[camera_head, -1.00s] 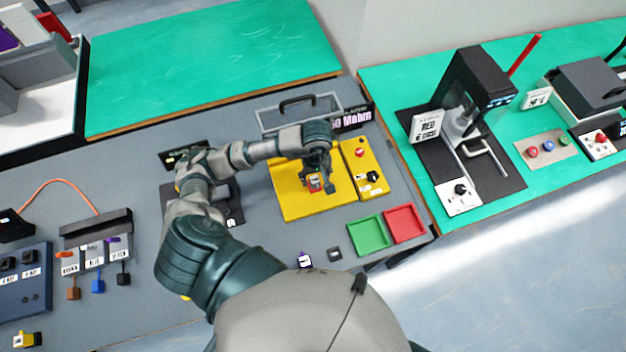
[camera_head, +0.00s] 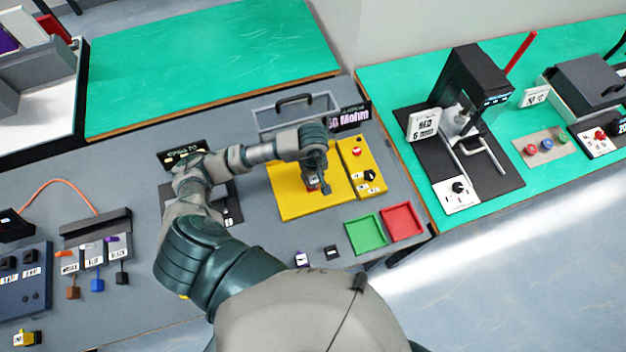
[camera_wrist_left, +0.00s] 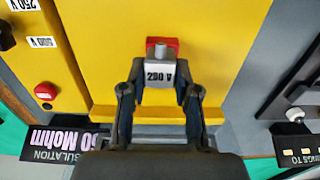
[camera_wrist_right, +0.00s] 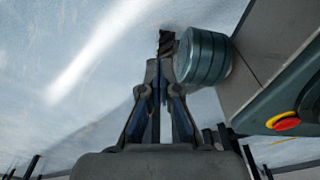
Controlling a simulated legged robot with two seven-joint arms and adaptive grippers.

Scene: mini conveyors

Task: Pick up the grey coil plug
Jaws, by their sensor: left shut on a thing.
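My left gripper (camera_head: 315,186) is over the yellow panel (camera_head: 285,205) in the head view. In the left wrist view my left gripper (camera_wrist_left: 160,88) is shut on a small grey plug (camera_wrist_left: 159,75) with a white label reading 250 A. A grey stub and a red part show at the plug's far end. I cannot tell whether the red part belongs to the plug or lies behind it. The arm hides most of the plug in the head view. My right gripper (camera_wrist_right: 160,75) looks shut and empty, away from the table.
A switch box (camera_head: 361,169) stands right of the yellow panel. Green (camera_head: 366,234) and red (camera_head: 402,222) trays lie in front of it. A handled grey case (camera_head: 296,109) stands behind.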

